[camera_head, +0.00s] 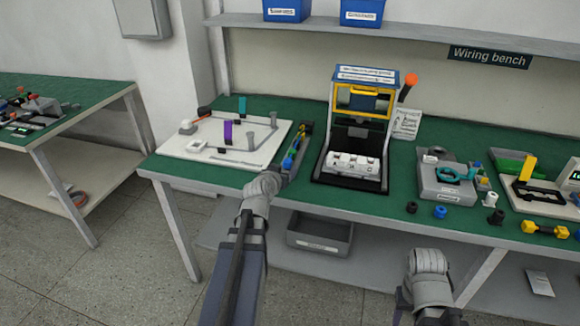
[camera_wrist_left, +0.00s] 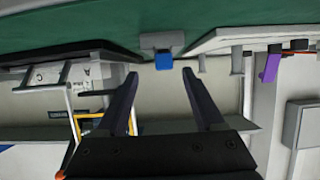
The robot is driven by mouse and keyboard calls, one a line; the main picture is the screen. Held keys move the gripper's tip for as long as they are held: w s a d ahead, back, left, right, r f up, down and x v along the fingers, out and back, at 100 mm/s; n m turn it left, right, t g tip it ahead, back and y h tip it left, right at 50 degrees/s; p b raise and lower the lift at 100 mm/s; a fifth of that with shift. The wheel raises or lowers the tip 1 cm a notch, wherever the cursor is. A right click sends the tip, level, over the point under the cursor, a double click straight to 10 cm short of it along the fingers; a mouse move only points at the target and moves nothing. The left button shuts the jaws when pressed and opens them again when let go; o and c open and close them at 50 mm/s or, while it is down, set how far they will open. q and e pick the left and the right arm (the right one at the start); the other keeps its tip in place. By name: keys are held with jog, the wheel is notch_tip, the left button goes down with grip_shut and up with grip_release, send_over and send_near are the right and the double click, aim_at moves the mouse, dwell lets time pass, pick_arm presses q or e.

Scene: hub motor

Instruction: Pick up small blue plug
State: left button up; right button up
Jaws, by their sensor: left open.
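A small blue plug (camera_head: 440,211) stands near the front edge of the green bench, in front of a grey fixture, in the head view. My left gripper (camera_head: 286,170) is well to its left, over the bench edge by a narrow dark tray. In the left wrist view my left gripper (camera_wrist_left: 159,72) is open, with nothing held between its fingers. A blue piece (camera_wrist_left: 163,60) shows just beyond the fingertips against a grey block; I cannot tell which object it is. My right arm shows at lower right, its jaws out of view.
The narrow tray (camera_head: 303,143) holds blue and yellow pieces. A yellow-framed device (camera_head: 363,100) stands at mid-bench. A black plug (camera_head: 411,207), a grey fixture (camera_head: 455,192) and yellow connectors (camera_head: 545,229) are near the blue plug. A white board (camera_head: 185,150) lies left.

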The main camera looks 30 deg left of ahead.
aim_at(287, 163)
pick_arm(q)
jog(key=x, duration=0.2)
jog(key=shift+w+a+f+b, duration=0.1)
jog(key=shift+w+b, duration=0.2)
jog(key=shift+b, duration=0.1)
jog(key=shift+w+a, duration=0.2)
jog(key=shift+w, duration=0.2)
jog(key=x, duration=0.2)
jog(key=b+x, duration=0.1)
jog(key=x, duration=0.1)
jog(key=shift+w+a, duration=0.2)
jog(key=shift+a, duration=0.05)
jog(key=shift+r, duration=0.25)
jog(key=shift+c, duration=0.2)
grip_shut()
